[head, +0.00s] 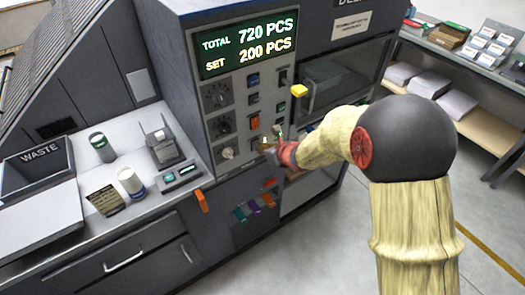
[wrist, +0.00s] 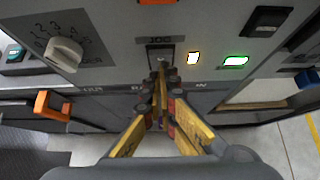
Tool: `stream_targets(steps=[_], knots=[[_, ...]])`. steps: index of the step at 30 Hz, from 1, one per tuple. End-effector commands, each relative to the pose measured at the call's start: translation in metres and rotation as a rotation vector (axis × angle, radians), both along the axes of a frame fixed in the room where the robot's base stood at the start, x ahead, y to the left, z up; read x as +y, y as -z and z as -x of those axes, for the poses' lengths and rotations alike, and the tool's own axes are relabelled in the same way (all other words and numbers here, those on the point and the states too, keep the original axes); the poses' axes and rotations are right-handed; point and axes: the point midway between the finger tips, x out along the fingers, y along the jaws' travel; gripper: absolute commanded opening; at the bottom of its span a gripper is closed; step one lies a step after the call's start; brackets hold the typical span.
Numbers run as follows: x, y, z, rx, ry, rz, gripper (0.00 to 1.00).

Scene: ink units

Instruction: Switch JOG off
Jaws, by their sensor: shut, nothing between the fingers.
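The JOG switch (wrist: 160,52) sits in a dark square frame under its JOG label in the wrist view. My gripper (wrist: 161,78) is shut and empty, its fingertips right at the lower part of this switch. They cover part of it, and I cannot tell whether they touch it or which way it is set. In the head view my gripper (head: 268,144) is at the lower part of the control panel (head: 238,103), and the switch is hidden there.
An orange handle (wrist: 52,105) juts out below the panel. Open floor lies on the right.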

Motion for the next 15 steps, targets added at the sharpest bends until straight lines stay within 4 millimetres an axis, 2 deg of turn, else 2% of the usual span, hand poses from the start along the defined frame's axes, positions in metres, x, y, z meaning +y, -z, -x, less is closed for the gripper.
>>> stream_targets(steps=[9,15], knots=[[0.0047,-0.0093,-0.0056,0.056,-0.002,0.035,0.0],[0.0042,-0.003,-0.0057,0.065,-0.001,0.041,0.0]])
